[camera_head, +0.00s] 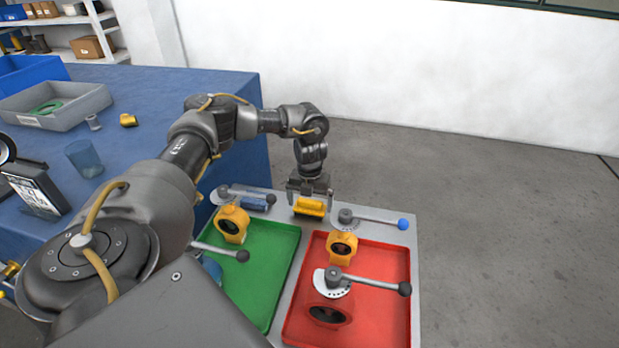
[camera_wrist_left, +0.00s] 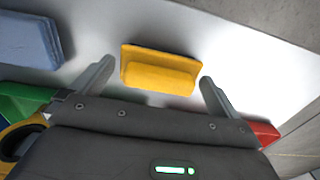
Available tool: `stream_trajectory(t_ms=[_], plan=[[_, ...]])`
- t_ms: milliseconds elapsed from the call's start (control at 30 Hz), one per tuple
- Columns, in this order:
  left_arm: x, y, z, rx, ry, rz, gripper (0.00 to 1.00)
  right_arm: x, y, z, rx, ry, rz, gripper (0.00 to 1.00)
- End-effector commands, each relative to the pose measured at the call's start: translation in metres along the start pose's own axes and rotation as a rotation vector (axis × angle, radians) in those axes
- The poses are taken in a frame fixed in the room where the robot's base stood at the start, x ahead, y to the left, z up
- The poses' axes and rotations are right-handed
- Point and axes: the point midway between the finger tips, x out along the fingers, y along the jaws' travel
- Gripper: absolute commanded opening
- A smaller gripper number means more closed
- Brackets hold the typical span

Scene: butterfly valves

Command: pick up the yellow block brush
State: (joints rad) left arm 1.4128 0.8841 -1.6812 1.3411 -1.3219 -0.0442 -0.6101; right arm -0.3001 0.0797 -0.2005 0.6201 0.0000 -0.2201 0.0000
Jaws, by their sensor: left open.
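The yellow block brush (camera_head: 309,207) lies on the grey table top behind the two trays in the head view. It also shows in the left wrist view (camera_wrist_left: 160,69), lying across the space ahead of my fingers. My left gripper (camera_head: 309,190) points down just over the brush. In the left wrist view my left gripper (camera_wrist_left: 156,82) is open, with one finger towards each end of the brush and nothing held. Whether the fingertips reach down beside the brush is hard to tell. My right gripper is not in view.
A blue block (camera_wrist_left: 27,40) lies left of the brush. A green tray (camera_head: 262,262) and a red tray (camera_head: 393,290) hold valves. A valve lever with a blue knob (camera_head: 403,224) lies right of the brush. A blue bench (camera_head: 235,95) stands at the left.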

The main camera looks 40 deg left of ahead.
Motion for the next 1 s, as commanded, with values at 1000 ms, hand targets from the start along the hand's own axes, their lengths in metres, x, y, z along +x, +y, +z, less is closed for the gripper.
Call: stream_trajectory(t_ms=[1000], plan=[[-0.009,-0.001,0.001,0.000,-0.003,-0.003,0.66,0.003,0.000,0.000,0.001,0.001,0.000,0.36]])
